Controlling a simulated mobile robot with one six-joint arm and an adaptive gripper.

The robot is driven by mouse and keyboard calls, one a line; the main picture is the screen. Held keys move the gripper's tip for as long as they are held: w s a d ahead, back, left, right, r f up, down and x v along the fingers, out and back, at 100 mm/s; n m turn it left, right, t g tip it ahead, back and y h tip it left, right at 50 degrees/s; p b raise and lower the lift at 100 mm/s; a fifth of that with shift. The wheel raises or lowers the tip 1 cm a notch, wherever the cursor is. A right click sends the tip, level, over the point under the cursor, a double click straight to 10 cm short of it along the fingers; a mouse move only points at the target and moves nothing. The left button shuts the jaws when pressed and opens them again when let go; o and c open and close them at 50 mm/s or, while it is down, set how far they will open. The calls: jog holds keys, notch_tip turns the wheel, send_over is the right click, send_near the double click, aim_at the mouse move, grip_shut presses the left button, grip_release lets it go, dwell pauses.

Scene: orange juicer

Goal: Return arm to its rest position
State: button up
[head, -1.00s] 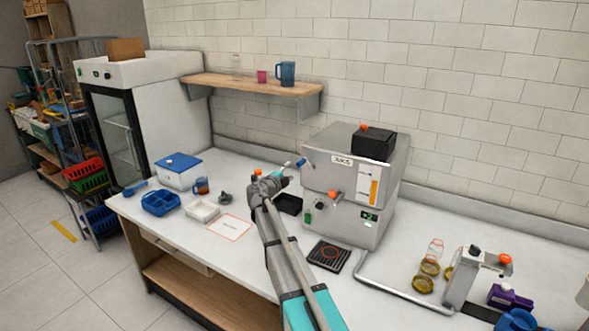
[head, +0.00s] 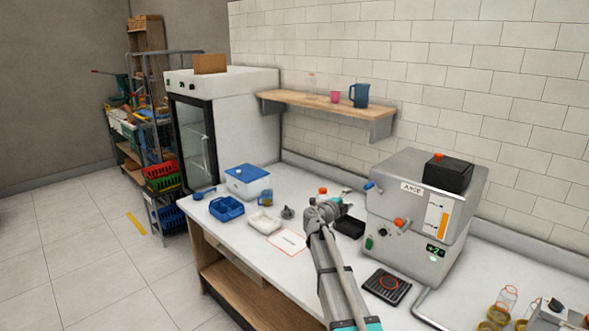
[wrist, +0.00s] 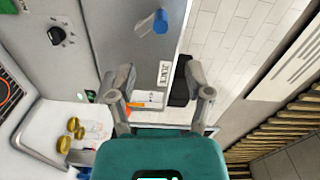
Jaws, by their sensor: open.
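My arm reaches over the white counter in the head view. My gripper (head: 327,205) is at its far end, left of the steel juicer (head: 422,212). In the wrist view my gripper (wrist: 160,88) has its two fingers spread apart with nothing between them. Beyond the fingers the wrist view shows the juicer's grey body (wrist: 140,40), with a blue knob (wrist: 160,20) and a label on it. In the head view the fingertips are small and partly hidden by the wrist.
A black tray (head: 349,227) lies close beside my gripper. Left of it stand a blue-lidded box (head: 248,181), a blue basket (head: 226,208) and a white tray (head: 264,222). A shelf (head: 330,115) with cups is above. A black drip mat (head: 387,286) lies before the juicer. The floor at left is open.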

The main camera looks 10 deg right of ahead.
jog(key=s+a+f+n+g+y, duration=0.1)
jog(key=s+f+n+g+y, duration=0.2)
jog(key=s+f+n, duration=0.45)
jog(key=s+a+f+n+g+y, duration=0.25)
jog(key=s+f+n+g, duration=0.2)
jog(key=s, duration=0.65)
jog(key=s+a+f+n+g+y, duration=0.1)
jog(key=s+a+f+n+y, duration=0.2)
jog(key=s+n, duration=0.4)
jog(key=s+a+f+n+g+y, duration=0.2)
jog(key=s+a+n+y, duration=0.3)
jog(key=s, duration=0.5)
jog(key=shift+s+a+f+n+y, duration=0.35)
jog(key=shift+a+f+n, duration=0.4)
jog(key=shift+a+n, duration=0.75)
jog(key=shift+a+g, duration=0.15)
jog(key=shift+g, duration=0.1)
